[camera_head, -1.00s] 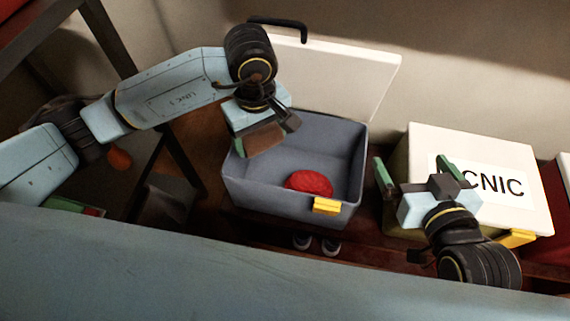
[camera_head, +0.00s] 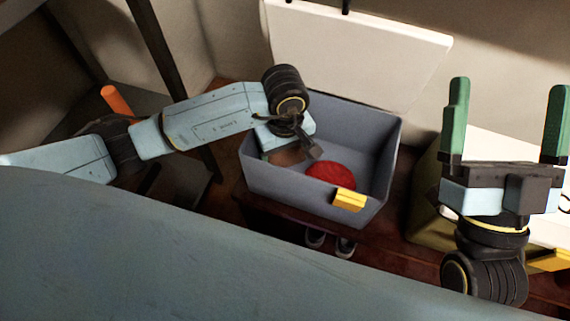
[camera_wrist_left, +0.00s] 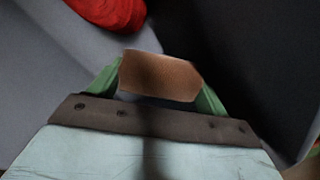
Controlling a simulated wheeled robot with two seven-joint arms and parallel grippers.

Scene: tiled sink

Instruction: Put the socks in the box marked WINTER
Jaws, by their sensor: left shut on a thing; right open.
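A grey open box (camera_head: 285,196) stands left of my right gripper, with its white lid (camera_head: 355,55) raised; no marking on it is readable. A red rounded bundle (camera_head: 332,174), perhaps socks, lies inside on the box floor. It also shows in the left wrist view (camera_wrist_left: 112,10). My left gripper (camera_head: 286,150) is down inside the box at its left side, shut on a brown folded item (camera_wrist_left: 160,78). I cannot tell whether the brown item is socks or touches the floor. My right gripper (camera_head: 508,98) is open and empty, raised right of the box.
A second box with an olive side (camera_head: 428,205) and white top stands at the right, mostly behind my right gripper; its label is hidden. A yellow latch (camera_head: 349,199) juts from the grey box's front. Shoes (camera_head: 330,243) sit below it. A dark post (camera_head: 168,75) rises at the left.

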